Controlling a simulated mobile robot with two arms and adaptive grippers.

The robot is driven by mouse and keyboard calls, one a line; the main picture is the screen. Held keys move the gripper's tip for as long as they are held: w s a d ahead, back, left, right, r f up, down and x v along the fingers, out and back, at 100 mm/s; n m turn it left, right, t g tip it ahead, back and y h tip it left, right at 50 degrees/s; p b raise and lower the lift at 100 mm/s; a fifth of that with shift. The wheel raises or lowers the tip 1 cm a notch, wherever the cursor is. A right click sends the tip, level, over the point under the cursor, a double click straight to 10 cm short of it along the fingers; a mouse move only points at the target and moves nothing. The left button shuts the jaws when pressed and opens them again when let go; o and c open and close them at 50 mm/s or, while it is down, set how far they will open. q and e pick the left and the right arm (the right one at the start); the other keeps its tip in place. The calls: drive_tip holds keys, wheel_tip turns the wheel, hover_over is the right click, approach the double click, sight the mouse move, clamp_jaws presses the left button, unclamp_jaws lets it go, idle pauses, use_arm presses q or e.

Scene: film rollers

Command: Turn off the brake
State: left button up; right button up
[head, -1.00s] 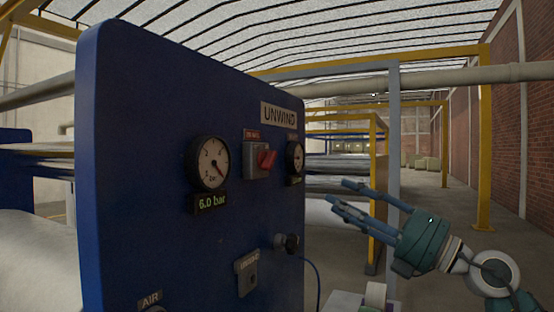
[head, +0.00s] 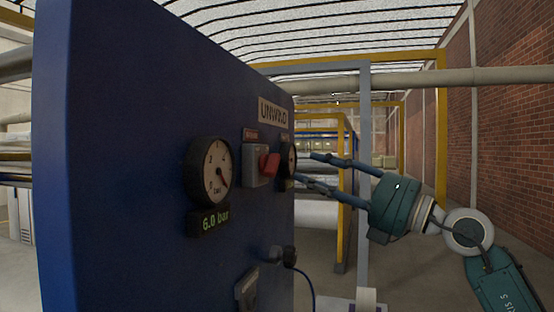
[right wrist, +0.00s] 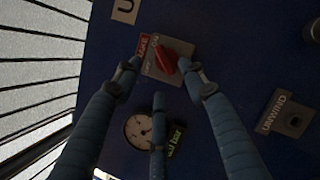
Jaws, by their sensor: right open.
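The brake switch is a red knob (head: 269,165) on a grey box (head: 251,160) under a small red label, high on the blue panel (head: 130,150). My left gripper is out of view.
Lower down are a black plug with a cable (head: 289,257) and a dark box (head: 247,288).

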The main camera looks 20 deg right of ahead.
sight(278, 161)
drive_tip(key=p+x, duration=0.3)
drive_tip(key=x, duration=0.4)
drive_tip(key=shift+w+a+r, duration=0.15)
drive_tip(key=shift+w, duration=0.05)
drive_tip(key=shift+w+a, duration=0.2)
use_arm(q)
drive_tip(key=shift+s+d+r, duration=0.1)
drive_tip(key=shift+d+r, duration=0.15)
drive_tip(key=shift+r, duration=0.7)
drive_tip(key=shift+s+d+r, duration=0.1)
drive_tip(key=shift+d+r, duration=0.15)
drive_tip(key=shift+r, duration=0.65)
use_arm(e)
clamp_jaws()
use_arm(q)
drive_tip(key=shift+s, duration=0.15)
